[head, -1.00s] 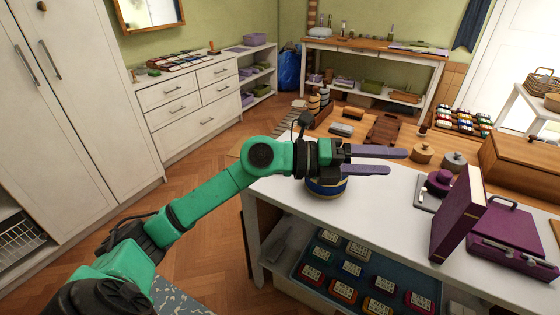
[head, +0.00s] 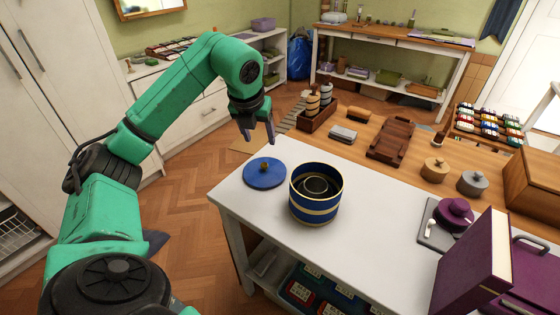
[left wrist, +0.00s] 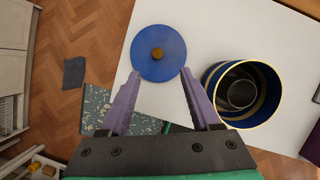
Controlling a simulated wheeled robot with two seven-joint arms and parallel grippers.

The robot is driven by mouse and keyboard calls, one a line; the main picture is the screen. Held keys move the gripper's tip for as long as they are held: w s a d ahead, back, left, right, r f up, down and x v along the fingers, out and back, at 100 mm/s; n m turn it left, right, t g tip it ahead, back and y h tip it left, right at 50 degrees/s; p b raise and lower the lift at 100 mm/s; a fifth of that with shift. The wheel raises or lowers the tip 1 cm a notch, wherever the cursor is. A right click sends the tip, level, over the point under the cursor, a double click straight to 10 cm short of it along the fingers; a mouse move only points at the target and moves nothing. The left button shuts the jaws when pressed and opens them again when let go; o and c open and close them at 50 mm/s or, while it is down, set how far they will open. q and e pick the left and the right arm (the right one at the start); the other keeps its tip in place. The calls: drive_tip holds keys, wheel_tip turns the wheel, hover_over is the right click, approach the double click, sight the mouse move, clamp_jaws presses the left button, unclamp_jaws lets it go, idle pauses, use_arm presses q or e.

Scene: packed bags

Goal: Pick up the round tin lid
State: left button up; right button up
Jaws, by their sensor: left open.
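The round tin lid (head: 265,174) is a flat blue disc with a small brass knob, lying on the white table's left corner. In the left wrist view the lid (left wrist: 158,66) is just beyond my fingertips, its knob (left wrist: 158,54) up. The open blue tin (head: 316,200) with gold bands stands right of the lid, with smaller round vessels nested inside; it also shows in the left wrist view (left wrist: 210,78). My left gripper (head: 258,140) points down above and behind the lid, open and empty, and its fingers show in the left wrist view (left wrist: 158,74). My right gripper is not in view.
A purple upright box (head: 468,265) and a purple lidded pot (head: 454,212) stand at the table's right. A wooden worktop (head: 355,148) with trays and tins lies behind. The white tabletop (head: 385,212) right of the tin is clear.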

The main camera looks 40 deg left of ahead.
use_arm(q)
approach(264, 165)
drive_tip(key=p+x, duration=0.1)
drive_tip(key=x, duration=0.7)
drive_tip(key=shift+f, duration=0.1)
drive_tip(key=shift+w+a+f, duration=0.15)
drive_tip(key=shift+w+f, duration=0.1)
drive_tip(key=shift+f, duration=0.2)
clamp_jaws()
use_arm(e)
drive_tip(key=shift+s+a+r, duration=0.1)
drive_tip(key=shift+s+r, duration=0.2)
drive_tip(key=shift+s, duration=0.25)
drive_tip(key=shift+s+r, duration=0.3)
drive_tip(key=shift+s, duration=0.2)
